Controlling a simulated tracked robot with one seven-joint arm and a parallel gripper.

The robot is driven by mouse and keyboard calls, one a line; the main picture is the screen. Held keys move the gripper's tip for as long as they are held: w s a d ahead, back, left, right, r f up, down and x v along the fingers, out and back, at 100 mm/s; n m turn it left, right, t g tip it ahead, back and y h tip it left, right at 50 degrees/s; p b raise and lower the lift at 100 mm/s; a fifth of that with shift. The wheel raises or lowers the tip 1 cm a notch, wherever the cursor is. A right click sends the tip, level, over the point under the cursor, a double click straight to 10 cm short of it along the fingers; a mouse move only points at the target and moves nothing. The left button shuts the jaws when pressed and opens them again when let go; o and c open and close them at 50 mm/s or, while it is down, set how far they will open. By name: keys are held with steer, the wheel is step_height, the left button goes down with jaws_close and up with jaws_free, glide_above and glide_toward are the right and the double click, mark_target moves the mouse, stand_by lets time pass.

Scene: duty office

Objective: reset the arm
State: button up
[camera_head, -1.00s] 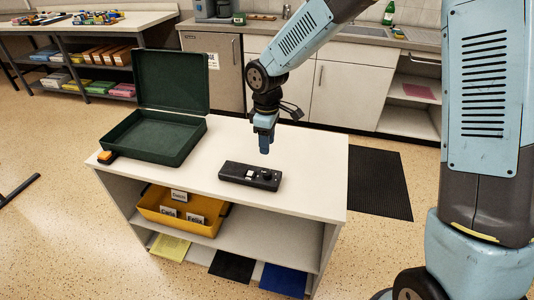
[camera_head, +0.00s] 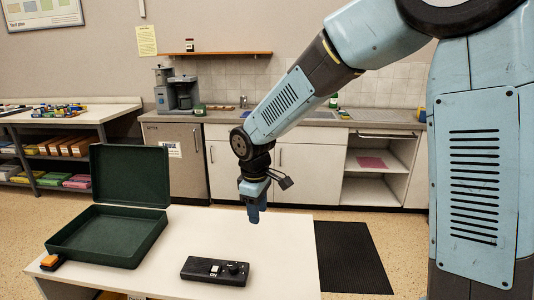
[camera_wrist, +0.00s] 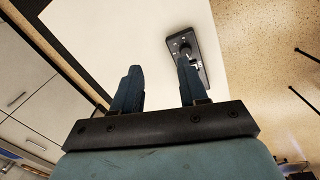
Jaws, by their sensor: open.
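My gripper (camera_head: 253,215) hangs from my arm, pointing down, above the back right part of the white table (camera_head: 275,232). In the wrist view my gripper (camera_wrist: 158,88) shows two dark blue fingers held apart, with nothing between them. A black control box (camera_head: 215,271) with a white switch and a dark knob lies on the table below and in front of the gripper. It also shows in the wrist view (camera_wrist: 181,41), beyond the right finger, which partly covers it.
An open dark green case (camera_head: 110,236) stands on the table's left side. An orange-and-black item (camera_head: 52,262) lies at the left edge. Behind are a counter (camera_head: 290,118), a coffee machine (camera_head: 175,90) and a side bench (camera_head: 70,112). A black mat (camera_head: 350,255) lies on the floor at right.

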steer(key=s+d+r+m+t, duration=0.1)
steer(key=s+d+r+m, duration=0.25)
steer(key=d+r, duration=0.35)
steer(key=s+d+r+m+t, duration=0.1)
steer(key=s+d+r+m, duration=0.3)
steer(key=d, duration=0.6)
steer(key=s+d+r+m+t, duration=0.1)
steer(key=s+d+r+m, duration=0.1)
steer(key=s+d, duration=0.3)
steer(key=s+d+r+m+t, duration=0.1)
steer(key=s+d+r+m, duration=0.1)
steer(key=s+d+m, duration=0.2)
steer(key=s+d, duration=0.1)
steer(key=s, duration=0.1)
steer(key=shift+s+d+r, duration=0.15)
steer(key=shift+s+r, duration=0.15)
steer(key=shift+r, duration=0.1)
